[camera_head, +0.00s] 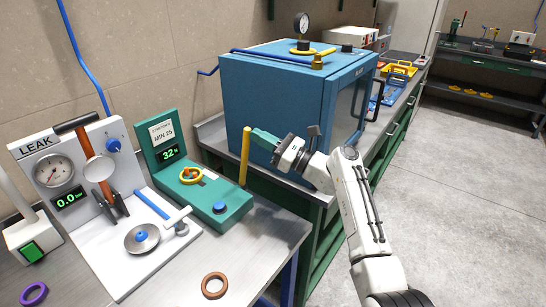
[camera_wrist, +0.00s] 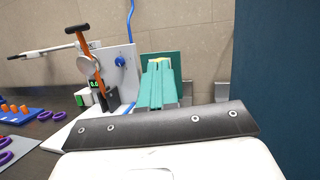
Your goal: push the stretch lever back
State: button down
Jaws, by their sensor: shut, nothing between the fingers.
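The stretch tester (camera_head: 210,190) is a green unit with a sign reading "STRETCH MIN 25" and a display showing 32. An orange-yellow ring (camera_head: 191,175) sits on its base, with a blue button in front. Its lever (camera_head: 246,157) is an upright yellow bar at the tester's right end. My gripper (camera_head: 262,140) has green fingers, shut and empty, just right of the lever's upper part. I cannot tell whether they touch it. In the wrist view the shut fingers (camera_wrist: 161,84) point at the tester's green back panel (camera_wrist: 160,59), hiding most of the tester.
A blue press cabinet (camera_head: 272,97) stands right behind my gripper. The leak tester (camera_head: 70,170) with its gauge is to the left. A brown ring (camera_head: 214,285) and a purple ring (camera_head: 33,293) lie on the front bench. The floor at right is free.

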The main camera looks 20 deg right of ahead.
jog(key=w+a+r+g+h, duration=0.1)
jog(key=w+a+h, duration=0.1)
jog(key=w+a, duration=0.3)
jog(key=shift+w+r+m+g, duration=0.3)
jog(key=shift+w+r+g, duration=0.1)
jog(key=shift+w, duration=0.55)
